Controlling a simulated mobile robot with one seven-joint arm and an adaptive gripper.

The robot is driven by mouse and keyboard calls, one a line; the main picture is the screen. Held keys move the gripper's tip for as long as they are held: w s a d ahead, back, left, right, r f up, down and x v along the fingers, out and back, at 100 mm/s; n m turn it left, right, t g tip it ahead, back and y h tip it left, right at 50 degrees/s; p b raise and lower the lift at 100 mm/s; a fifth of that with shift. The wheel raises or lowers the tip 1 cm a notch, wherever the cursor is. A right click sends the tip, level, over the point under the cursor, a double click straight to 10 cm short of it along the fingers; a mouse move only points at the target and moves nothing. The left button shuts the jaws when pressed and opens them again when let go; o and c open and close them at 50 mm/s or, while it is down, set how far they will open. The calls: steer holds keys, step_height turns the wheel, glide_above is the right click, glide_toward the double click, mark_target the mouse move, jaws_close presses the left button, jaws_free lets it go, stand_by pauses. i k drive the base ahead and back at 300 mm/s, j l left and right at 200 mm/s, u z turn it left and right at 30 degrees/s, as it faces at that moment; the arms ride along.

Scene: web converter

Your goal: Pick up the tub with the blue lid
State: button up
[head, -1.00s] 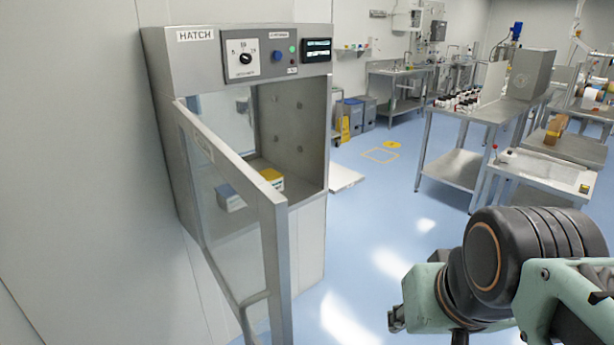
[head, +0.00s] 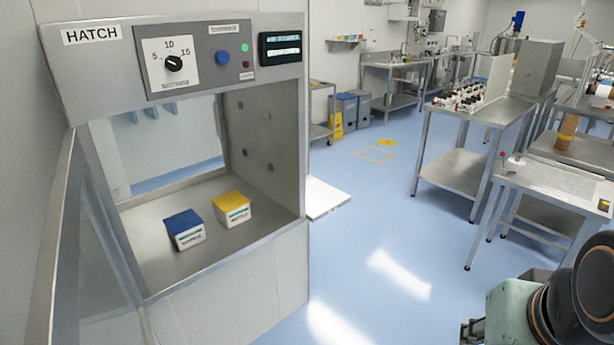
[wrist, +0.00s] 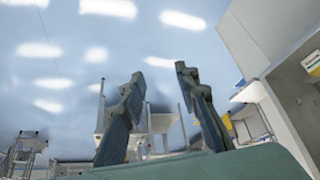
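The tub with the blue lid (head: 186,230) stands on the floor of the open hatch (head: 150,265), at the left. A tub with a yellow lid (head: 233,209) stands to its right and a little farther back, apart from it. My gripper shows in the wrist view (wrist: 158,85) with its two fingers spread and nothing between them. It is outside the hatch, well away from both tubs. In the head view only part of my arm shows at the lower right, and the fingertips are hard to make out.
The hatch's glazed door (head: 85,240) stands open at the left. A control panel (head: 205,58) is above the opening. Steel tables (head: 462,172) stand at the right. Blue floor (head: 370,240) is clear between the hatch and the tables.

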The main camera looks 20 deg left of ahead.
mark_target(185, 229)
steer(key=i+u, duration=0.2)
steer(key=u, duration=0.15)
steer(key=i+u, duration=0.2)
steer(key=u, duration=0.2)
steer(key=i+u, duration=0.2)
steer(key=u, duration=0.15)
